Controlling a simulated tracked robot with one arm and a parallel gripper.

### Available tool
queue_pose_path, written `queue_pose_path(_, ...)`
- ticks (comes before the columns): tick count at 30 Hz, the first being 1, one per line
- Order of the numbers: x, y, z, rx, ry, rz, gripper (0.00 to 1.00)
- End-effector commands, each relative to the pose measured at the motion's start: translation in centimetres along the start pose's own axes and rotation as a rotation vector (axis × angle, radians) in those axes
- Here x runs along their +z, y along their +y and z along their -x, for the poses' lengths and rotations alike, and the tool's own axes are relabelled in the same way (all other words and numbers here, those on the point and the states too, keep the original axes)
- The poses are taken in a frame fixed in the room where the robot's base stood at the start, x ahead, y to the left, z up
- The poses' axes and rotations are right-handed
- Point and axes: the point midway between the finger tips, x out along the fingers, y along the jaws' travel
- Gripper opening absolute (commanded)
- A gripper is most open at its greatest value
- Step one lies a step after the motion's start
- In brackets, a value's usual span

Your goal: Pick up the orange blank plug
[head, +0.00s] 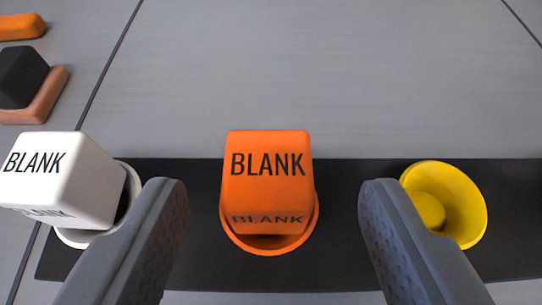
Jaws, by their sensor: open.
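The orange blank plug (267,170) is a block lettered BLANK on its top and front faces. It sits in an orange round socket (270,246) on a black strip, in the middle of the head view. My gripper (272,195) is open, with one grey finger to the left of the plug and the other to its right. There is a clear gap on both sides, and neither finger touches the plug. The lower part of the plug is hidden inside the socket.
A white blank plug (60,180) sits in a white socket at the left, partly behind my left finger. A yellow socket (458,200) with no block in it is at the right, close to my right finger. A black block (22,77) on an orange-brown base stands at the upper left. The grey surface behind is clear.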

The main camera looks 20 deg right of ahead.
Motion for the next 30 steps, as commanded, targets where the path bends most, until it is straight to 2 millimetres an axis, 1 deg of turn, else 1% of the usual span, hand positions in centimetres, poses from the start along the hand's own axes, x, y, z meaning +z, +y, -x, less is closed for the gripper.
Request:
queue_pose_path(5, -0.2, 0.0, -1.0, 0.0, 0.001, 0.0, 0.55)
queue_pose_path(15, -0.5, -0.1, -4.8, 0.001, 0.003, 0.0, 0.55)
queue_pose_path(18, -0.4, 0.0, -5.2, 0.001, 0.001, 0.0, 0.55)
queue_pose_path(24, -0.5, 0.0, -5.2, 0.001, 0.001, 0.0, 0.55)
queue_pose_path(26, -0.5, 0.0, -5.2, 0.001, 0.001, 0.0, 0.38)
queue_pose_path(27, -0.5, 0.0, -5.2, 0.001, 0.001, 0.0, 0.27)
queue_pose_path(29, -0.5, 0.0, -5.2, 0.001, 0.001, 0.0, 0.1)
queue_pose_path(30, -0.5, 0.0, -5.2, 0.001, 0.001, 0.0, 0.06)
